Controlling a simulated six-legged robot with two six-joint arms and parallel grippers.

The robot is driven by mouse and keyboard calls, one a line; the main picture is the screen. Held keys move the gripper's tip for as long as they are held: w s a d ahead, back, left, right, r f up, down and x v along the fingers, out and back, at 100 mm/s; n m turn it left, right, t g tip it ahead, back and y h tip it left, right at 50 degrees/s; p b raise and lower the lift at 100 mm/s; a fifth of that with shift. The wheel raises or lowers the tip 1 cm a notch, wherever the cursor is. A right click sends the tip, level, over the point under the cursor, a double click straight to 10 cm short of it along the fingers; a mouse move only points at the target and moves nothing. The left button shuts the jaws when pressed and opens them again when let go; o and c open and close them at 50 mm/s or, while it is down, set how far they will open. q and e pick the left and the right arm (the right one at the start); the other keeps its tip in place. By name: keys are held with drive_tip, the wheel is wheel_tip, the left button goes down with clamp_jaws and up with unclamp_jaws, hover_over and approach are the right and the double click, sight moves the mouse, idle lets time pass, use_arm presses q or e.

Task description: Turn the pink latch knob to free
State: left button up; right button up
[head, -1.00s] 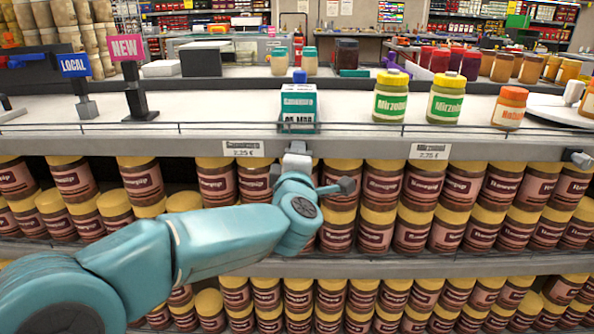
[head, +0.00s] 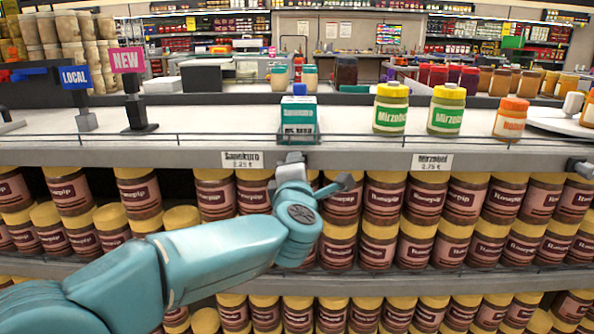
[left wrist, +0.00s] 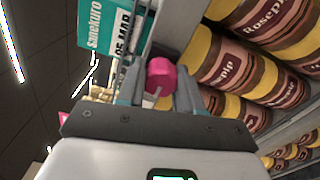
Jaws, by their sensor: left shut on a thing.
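The pink latch knob (left wrist: 160,76) shows in the left wrist view, at the shelf's front edge. My left gripper (left wrist: 158,92) has a finger on each side of it and is shut on it. In the head view my left gripper (head: 291,166) is at the shelf edge below the Sanekuro box; the knob is hidden there. A thin pale line is visible on the knob's lower face in the wrist view. My right gripper does not show in either view.
A teal and white Sanekuro box (head: 298,117) stands on the shelf (head: 200,153) just above the gripper. Yellow-lidded Mirzubel jars (head: 446,110) stand to the right. Several brown Rosepip jars (head: 385,200) fill the tiers below, close beside the arm. A wire rail (head: 345,136) runs along the shelf.

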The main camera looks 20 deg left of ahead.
use_arm(q)
drive_tip(key=o, duration=1)
drive_tip(key=shift+o, duration=0.2)
drive_tip(key=shift+s, duration=0.15)
drive_tip(key=p+v, duration=0.1)
drive_tip(key=v, duration=1.5)
drive_tip(key=shift+a, duration=0.1)
